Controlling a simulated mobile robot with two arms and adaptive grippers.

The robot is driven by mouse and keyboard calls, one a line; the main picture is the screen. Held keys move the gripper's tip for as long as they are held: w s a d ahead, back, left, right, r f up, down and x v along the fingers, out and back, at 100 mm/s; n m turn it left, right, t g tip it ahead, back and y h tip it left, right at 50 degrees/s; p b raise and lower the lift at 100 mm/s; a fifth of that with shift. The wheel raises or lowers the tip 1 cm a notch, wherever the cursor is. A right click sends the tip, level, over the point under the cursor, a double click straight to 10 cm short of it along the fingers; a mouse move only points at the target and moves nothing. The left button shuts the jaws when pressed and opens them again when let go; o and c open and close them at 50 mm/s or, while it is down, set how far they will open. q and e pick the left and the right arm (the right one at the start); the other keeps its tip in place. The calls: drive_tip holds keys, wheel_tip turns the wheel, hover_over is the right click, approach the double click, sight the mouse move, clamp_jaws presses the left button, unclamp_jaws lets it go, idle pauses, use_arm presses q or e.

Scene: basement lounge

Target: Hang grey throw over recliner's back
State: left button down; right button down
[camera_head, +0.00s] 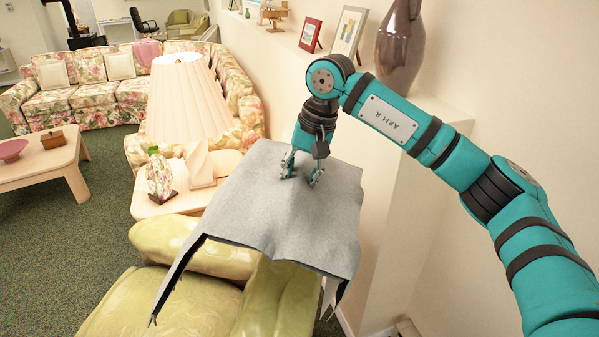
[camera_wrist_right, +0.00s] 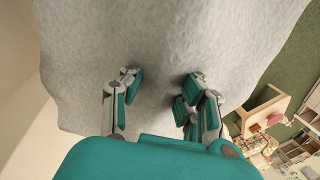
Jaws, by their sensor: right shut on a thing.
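The grey throw (camera_head: 285,215) is spread out wide beneath my right gripper (camera_head: 303,178), with corners drooping at the front left and front right. My right gripper is shut on the throw near its far middle, where the cloth bunches slightly. In the right wrist view the throw (camera_wrist_right: 160,40) fills most of the picture, against the fingers of the gripper (camera_wrist_right: 162,82). The yellow-green recliner (camera_head: 135,305) is at the bottom, partly hidden under the throw. I cannot tell whether the throw touches the recliner. My left gripper is not in view.
A side table (camera_head: 150,208) with a pleated lamp (camera_head: 188,100) and a bottle-like ornament (camera_head: 160,175) stands just left of the throw. A wall ledge at right holds a dark vase (camera_head: 400,48) and picture frames (camera_head: 348,30). A floral sofa (camera_head: 85,95) is far left.

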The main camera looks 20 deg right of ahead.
sight(314, 197)
drive_tip(key=d+b+x, duration=0.1)
drive_tip(key=b+x, duration=0.2)
drive_tip(key=x, duration=0.2)
drive_tip(key=s+d+b+x, duration=0.1)
drive_tip(key=b+x, duration=0.3)
drive_tip(key=x, duration=0.1)
drive_tip(key=s+d+f+b+x, duration=0.1)
drive_tip(key=b+x, duration=0.3)
drive_tip(key=x, duration=0.1)
drive_tip(key=shift+w+f, duration=0.15)
drive_tip(key=shift+f, duration=0.2)
drive_tip(key=c, duration=0.9)
unclamp_jaws()
drive_tip(key=shift+d, duration=0.1)
drive_tip(key=v, duration=1.2)
